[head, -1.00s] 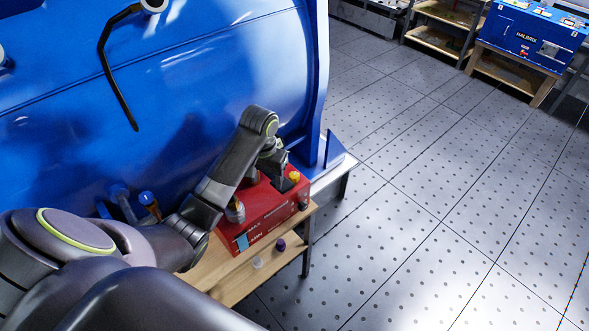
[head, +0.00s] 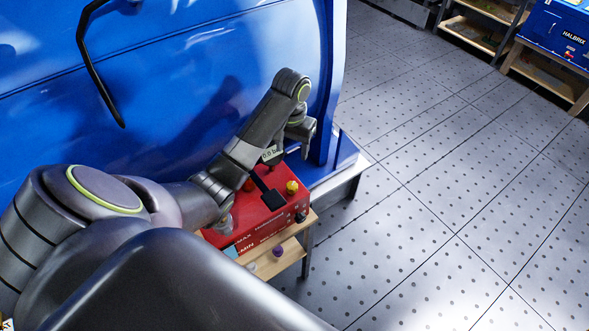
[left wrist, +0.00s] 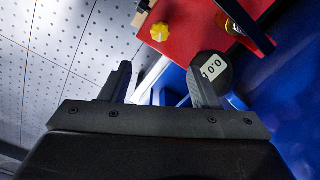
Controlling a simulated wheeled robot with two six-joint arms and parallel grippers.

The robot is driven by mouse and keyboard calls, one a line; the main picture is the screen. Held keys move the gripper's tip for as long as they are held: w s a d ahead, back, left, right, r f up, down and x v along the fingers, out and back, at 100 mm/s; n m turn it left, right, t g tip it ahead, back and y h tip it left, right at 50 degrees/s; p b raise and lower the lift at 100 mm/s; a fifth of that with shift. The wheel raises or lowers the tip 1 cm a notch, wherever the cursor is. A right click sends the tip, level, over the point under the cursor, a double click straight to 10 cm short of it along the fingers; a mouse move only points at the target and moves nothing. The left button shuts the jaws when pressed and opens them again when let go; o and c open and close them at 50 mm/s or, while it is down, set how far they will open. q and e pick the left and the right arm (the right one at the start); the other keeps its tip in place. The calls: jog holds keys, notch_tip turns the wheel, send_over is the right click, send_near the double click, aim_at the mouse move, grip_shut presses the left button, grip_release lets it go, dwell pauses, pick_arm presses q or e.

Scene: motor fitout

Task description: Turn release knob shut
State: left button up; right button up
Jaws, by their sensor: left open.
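A red pump box (head: 250,217) stands on a wooden stand beside the blue machine. A yellow lobed knob (head: 292,187) sits on its top near the right corner; it also shows in the left wrist view (left wrist: 159,31). I cannot tell how far it is turned. A round gauge reading 0.0 (head: 270,154) is on the box and shows behind one finger in the left wrist view (left wrist: 212,68). My left gripper (left wrist: 163,82) is open and empty, apart from the yellow knob. My right gripper is not seen.
A black knob (head: 300,217) is on the box's front corner. A purple cap (head: 277,252) lies on the wooden stand (head: 290,258). The blue machine (head: 200,90) rises behind. The perforated floor (head: 430,190) to the right is clear.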

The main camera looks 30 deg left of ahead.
pick_arm(q)
notch_tip(320, 180, down, 3)
jog(key=b, duration=0.9)
send_over(292, 186)
notch_tip(292, 186, down, 8)
jog(key=shift+r, duration=0.2)
notch_tip(292, 186, down, 4)
jog(key=shift+w+r+p, duration=0.1)
jog(key=shift+r+p, duration=0.05)
jog(key=shift+p, duration=0.25)
jog(key=shift+a+f, duration=0.1)
jog(key=shift+f, duration=0.75)
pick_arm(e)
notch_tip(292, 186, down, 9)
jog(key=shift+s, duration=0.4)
pick_arm(q)
jog(key=c, duration=1)
